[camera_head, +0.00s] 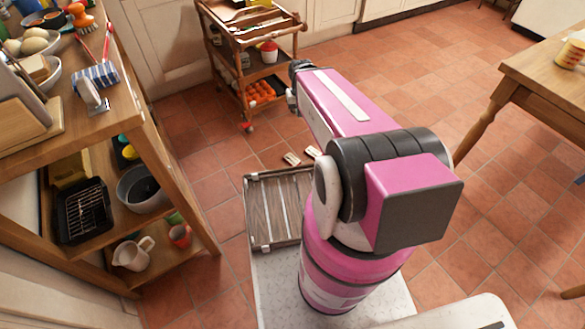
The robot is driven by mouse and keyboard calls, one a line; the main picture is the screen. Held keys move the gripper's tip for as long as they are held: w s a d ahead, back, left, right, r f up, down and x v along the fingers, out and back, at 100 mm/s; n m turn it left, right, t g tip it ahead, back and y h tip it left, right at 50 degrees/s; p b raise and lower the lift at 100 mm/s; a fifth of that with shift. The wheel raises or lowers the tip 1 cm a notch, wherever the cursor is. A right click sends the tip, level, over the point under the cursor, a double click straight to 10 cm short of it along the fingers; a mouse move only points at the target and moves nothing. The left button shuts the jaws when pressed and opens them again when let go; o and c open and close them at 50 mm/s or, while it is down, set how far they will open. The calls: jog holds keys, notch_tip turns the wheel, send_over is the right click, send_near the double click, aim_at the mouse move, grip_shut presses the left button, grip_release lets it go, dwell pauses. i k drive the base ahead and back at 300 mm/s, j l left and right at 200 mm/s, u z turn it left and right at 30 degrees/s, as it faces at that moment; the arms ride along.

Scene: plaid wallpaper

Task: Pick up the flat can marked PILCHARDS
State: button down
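I cannot make out a flat can marked PILCHARDS in the camera_head view. No lettering is readable on the small items of the shelf or the trolley. My pink arm reaches away from me over the floor toward the trolley.
A wooden shelf unit (150,160) with bowls, a jug and a black rack stands on the left. A wooden trolley (228,62) stands at the back. A table (520,75) bearing a mug (572,50) is on the right.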

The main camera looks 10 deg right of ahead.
aim_at(291, 160)
jog(key=k+j+z, duration=0.3)
jog(key=k+l+u, duration=0.3)
jog(key=u, duration=0.2)
jog(key=k+l+u, duration=0.1)
jog(key=k+u, duration=0.65)
jog(key=u, duration=0.2)
